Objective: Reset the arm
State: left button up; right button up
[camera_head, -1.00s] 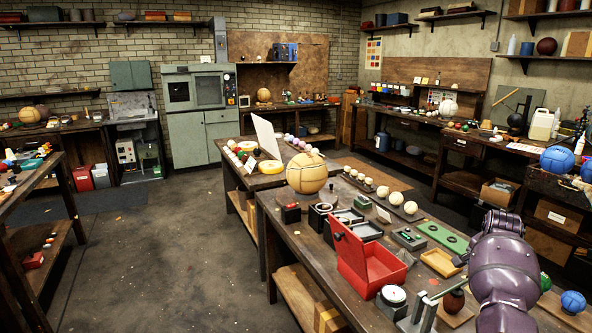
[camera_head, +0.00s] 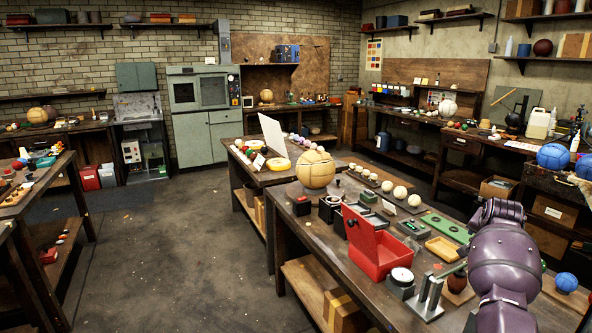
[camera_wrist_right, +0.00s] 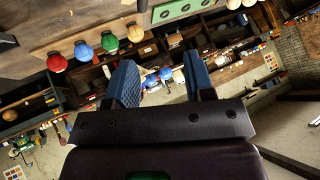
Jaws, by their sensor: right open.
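My right arm (camera_head: 503,262) comes in at the lower right of the head view, raised over the right side of the near workbench (camera_head: 330,240). Its gripper is hidden from the head view. In the right wrist view my right gripper (camera_wrist_right: 160,85) shows two blue-padded fingers spread apart with nothing between them. Colored balls stand in a row beyond the fingers, among them a blue ball (camera_wrist_right: 82,50) and a green ball (camera_wrist_right: 109,42). My left gripper is not in either view.
The near workbench carries a large tan ball (camera_head: 316,169), an open red box (camera_head: 374,245), a green plate (camera_head: 445,226) and a round gauge (camera_head: 402,278). Blue balls (camera_head: 553,157) sit at the right edge. The floor (camera_head: 170,260) at left center is clear.

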jog(key=a+r+n+t+h, duration=0.2)
jog(key=a+r+n+t, duration=0.3)
jog(key=t, duration=0.1)
jog(key=s+a+f+n+t+y, duration=0.35)
jog(key=s+a+f+n, duration=0.35)
jog(key=s+a+f, duration=0.5)
jog(key=s+a+f+g, duration=0.1)
jog(key=s+a+f, duration=0.2)
jog(key=s+f, duration=0.3)
jog(key=s+a+f+g+y, duration=0.1)
jog(key=s+a+f, duration=0.3)
jog(key=s, duration=0.9)
jog(key=s+a+f+g+y, duration=0.1)
jog(key=s+a+f+g, duration=0.2)
jog(key=s+f, duration=0.4)
jog(key=s, duration=0.2)
jog(key=shift+s+a+f, duration=0.25)
jog(key=shift+s+f, duration=0.1)
jog(key=shift+s, duration=0.05)
